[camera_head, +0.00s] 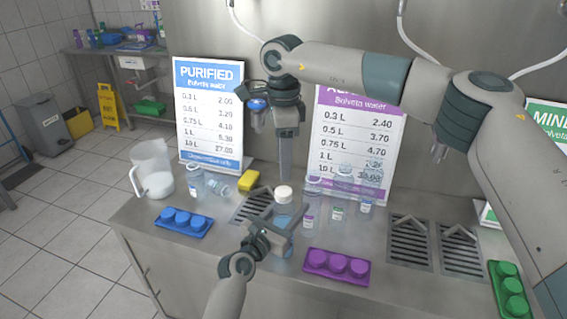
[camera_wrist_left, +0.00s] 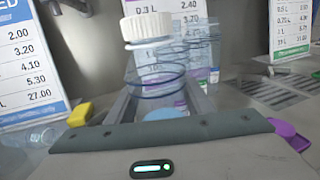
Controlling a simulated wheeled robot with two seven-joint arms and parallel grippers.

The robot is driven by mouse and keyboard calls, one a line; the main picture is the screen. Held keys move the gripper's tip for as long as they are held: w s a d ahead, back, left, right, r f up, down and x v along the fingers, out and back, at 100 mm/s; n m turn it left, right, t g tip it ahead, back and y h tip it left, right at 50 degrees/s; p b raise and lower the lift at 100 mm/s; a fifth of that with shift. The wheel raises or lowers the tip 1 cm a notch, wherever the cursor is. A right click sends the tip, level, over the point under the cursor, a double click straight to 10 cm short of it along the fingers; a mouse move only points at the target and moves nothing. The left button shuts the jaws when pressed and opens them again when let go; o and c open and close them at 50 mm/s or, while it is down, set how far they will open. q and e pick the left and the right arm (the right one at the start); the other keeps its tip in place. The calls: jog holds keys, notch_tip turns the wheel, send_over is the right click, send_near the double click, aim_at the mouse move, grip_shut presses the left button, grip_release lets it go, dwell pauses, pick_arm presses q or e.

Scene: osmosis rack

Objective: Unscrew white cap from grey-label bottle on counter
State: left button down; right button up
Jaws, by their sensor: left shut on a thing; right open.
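A clear bottle (camera_head: 283,212) with a white ribbed cap (camera_head: 283,192) stands upright over the counter (camera_head: 225,245). My left gripper (camera_head: 280,219) is shut around its body from the front. In the left wrist view the bottle (camera_wrist_left: 160,72) is between the fingers, and the white cap (camera_wrist_left: 146,28) sits on its top. The bottle's label is not readable, so I cannot tell its colour. My right gripper (camera_head: 286,178) points down just above the cap. It is open, with its fingers seen nearly edge-on and apart from the cap as far as I can see.
Clear bottles (camera_head: 337,209) stand close to the right; others (camera_head: 195,181) are at left, near a yellow sponge (camera_head: 249,180) and pitcher (camera_head: 153,170). Blue (camera_head: 183,221), purple (camera_head: 337,266) and green (camera_head: 511,290) cap trays lie on the counter. Price signs (camera_head: 208,115) stand behind.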

jog(key=m, duration=0.4)
jog(key=shift+m, duration=0.3)
jog(key=m, duration=0.8)
jog(key=shift+m, duration=0.4)
jog(key=m, duration=0.8)
jog(key=shift+m, duration=0.4)
jog(key=m, duration=0.8)
jog(key=shift+m, duration=0.4)
jog(key=m, duration=0.5)
jog(key=shift+m, duration=0.3)
